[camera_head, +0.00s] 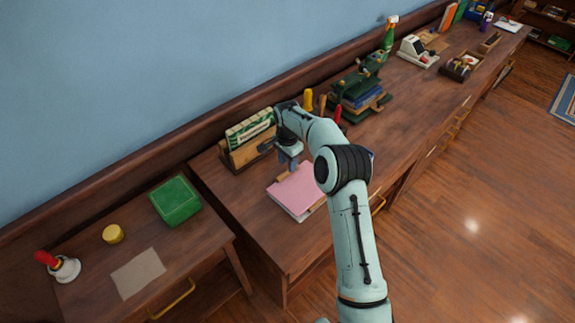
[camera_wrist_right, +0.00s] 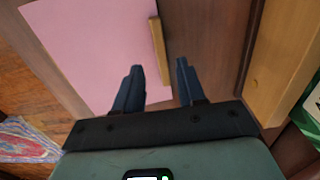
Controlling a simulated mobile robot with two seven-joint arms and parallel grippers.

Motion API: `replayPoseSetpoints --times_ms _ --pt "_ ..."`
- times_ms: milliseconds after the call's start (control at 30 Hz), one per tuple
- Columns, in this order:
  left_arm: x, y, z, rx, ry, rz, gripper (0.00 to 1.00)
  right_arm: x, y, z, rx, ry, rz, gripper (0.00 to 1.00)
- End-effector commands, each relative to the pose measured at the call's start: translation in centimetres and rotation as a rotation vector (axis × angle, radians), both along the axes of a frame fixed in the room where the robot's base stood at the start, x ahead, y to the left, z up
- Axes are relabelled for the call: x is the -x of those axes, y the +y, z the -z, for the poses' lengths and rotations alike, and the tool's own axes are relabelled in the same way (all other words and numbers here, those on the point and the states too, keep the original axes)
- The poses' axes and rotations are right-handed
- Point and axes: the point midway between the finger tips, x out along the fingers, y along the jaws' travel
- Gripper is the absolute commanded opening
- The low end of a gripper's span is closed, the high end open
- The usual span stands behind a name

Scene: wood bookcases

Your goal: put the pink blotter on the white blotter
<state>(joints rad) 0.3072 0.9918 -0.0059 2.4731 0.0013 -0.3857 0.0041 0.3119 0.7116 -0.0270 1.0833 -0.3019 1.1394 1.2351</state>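The pink blotter (camera_head: 292,190) lies flat on the long wooden desk, partly hidden by my right arm. It has a wooden strip along one edge. It fills the upper left of the right wrist view (camera_wrist_right: 95,45), with its wooden strip (camera_wrist_right: 160,50) just beyond the fingers. A thin pale edge shows along its side; I cannot tell whether this is the white blotter or the blotter's own edge. No separate white blotter shows clearly. My right gripper (camera_head: 289,165) is open and empty by the strip; its fingers also show in the wrist view (camera_wrist_right: 158,85). My left gripper is out of view.
A wooden file holder (camera_head: 240,152) with green-and-cream folders stands behind the gripper.

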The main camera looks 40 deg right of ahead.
Motion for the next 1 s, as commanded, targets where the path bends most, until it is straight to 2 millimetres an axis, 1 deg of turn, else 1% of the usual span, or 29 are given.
replayPoseSetpoints --times_ms 33,200,300,400,500,600,1000 --pt "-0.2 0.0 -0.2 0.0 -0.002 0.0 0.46 -0.2 0.0 -1.5 0.001 -0.007 0.0 0.4" --pt "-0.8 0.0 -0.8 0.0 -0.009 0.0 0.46 -0.2 0.0 -5.4 0.002 -0.006 -0.002 0.4" --pt "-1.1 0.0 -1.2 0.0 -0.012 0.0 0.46 -0.2 0.0 -7.3 0.001 -0.007 -0.002 0.4" --pt "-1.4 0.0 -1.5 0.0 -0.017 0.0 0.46 -0.2 0.0 -8.7 0.001 -0.005 -0.001 0.4" --pt "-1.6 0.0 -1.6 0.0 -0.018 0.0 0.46 -0.1 0.0 -9.6 0.0 -0.003 -0.001 0.4" --pt "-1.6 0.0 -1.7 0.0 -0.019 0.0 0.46 -0.1 0.0 -10.0 0.0 -0.002 -0.001 0.4" --pt "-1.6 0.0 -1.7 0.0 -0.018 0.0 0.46 0.0 0.0 -10.0 0.0 -0.001 -0.001 0.4"
